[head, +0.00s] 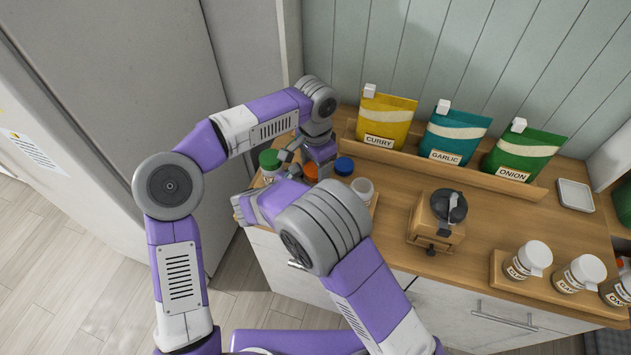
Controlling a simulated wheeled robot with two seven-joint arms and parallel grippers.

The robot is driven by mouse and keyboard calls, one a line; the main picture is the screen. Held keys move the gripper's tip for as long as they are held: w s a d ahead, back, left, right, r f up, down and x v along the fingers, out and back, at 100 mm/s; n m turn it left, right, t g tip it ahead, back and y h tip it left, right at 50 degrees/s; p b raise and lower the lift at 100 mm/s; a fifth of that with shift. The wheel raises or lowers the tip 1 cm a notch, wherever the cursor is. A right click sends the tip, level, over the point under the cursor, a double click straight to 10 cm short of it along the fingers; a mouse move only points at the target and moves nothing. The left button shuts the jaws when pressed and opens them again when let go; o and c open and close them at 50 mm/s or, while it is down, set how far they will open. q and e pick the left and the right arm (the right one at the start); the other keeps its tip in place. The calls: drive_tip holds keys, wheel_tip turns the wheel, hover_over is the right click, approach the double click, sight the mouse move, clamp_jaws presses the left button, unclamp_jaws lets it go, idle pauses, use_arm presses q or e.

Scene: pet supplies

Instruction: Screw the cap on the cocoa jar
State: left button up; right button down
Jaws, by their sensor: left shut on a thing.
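My left gripper (319,165) points down over the left end of the counter and is shut. An orange cap (311,173) shows right at its fingertips and appears to be what it holds. Whether a jar is under the cap is hidden by my arms. Jars with a green lid (269,160), a blue lid (344,166) and a white lid (362,187) stand close around. I cannot read which is the cocoa jar. My right forearm crosses in front of this group. The fingers of my right gripper cannot be made out clearly there.
Curry (386,118), garlic (452,135) and onion (524,152) bags stand in a wooden rack at the back. A wooden grinder (437,217) is mid-counter. White-capped spice jars (528,261) stand in a holder front right. The counter between grinder and rack is clear.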

use_arm(q)
drive_tip(key=m, duration=0.7)
drive_tip(key=o, duration=1.2)
drive_tip(key=shift+c, duration=0.2)
drive_tip(key=shift+r, duration=2.3)
drive_tip(key=shift+c, duration=0.3)
drive_tip(key=n, duration=0.1)
drive_tip(key=r+n, duration=0.1)
drive_tip(key=n, duration=0.2)
drive_tip(key=shift+r+n, duration=0.3)
drive_tip(key=shift+r, duration=0.05)
drive_tip(key=n, duration=0.1)
drive_tip(key=r+n, duration=0.1)
drive_tip(key=n, duration=0.3)
drive_tip(key=shift+r, duration=0.35)
